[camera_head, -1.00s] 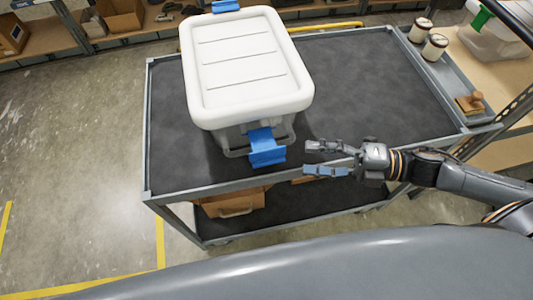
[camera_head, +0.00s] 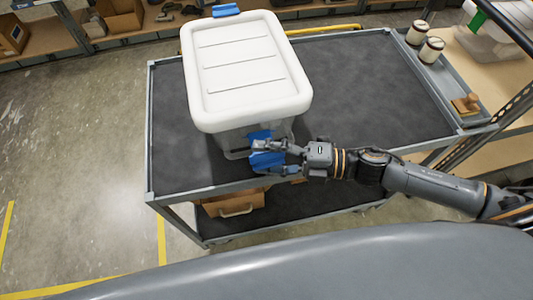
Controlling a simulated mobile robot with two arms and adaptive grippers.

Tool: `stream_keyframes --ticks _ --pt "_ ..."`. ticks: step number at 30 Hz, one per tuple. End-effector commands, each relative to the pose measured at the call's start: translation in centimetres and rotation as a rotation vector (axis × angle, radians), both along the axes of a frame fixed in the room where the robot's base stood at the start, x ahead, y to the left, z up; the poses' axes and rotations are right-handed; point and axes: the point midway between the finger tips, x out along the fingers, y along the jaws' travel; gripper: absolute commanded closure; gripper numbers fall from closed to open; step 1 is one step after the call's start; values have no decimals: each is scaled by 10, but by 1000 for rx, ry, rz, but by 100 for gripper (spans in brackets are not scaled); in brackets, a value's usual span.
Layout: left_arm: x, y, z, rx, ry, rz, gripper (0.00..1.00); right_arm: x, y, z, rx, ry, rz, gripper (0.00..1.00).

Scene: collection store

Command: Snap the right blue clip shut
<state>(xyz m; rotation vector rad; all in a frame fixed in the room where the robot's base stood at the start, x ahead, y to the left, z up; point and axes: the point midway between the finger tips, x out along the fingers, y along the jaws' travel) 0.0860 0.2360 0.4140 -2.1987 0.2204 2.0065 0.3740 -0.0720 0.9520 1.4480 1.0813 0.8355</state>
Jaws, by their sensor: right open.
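A clear box with a white lid (camera_head: 248,70) stands on the dark cart top. One blue clip (camera_head: 262,160) is at the box's near end, hanging outward from below the lid rim, its lower part swung away from the wall. Another blue clip (camera_head: 226,10) is at the far end, mostly hidden by the lid. My right gripper (camera_head: 274,158) comes in from the right and is open, its two fingers on either side of the near clip's lower part. The fingers partly cover the clip; I cannot tell whether they touch it. My left gripper is not in view.
The cart top (camera_head: 370,90) is clear to the right of the box. A side tray (camera_head: 440,75) holds two jars (camera_head: 431,50) and a wooden-handled brush (camera_head: 466,104). A cardboard box (camera_head: 232,204) sits on the cart's lower shelf.

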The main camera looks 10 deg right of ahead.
Motion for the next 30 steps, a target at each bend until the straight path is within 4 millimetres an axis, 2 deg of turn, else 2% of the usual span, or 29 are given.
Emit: stream_keyframes --ticks 4,5,13,23,30 --pt "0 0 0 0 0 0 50 0 0 0 0 0 0 39" --pt "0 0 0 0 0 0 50 0 0 0 0 0 0 43" --pt "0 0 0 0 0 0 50 0 0 0 0 0 0 98" --pt "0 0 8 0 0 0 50 0 -1 4 -2 20 -1 100" --pt "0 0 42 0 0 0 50 4 -1 18 -10 125 0 100"
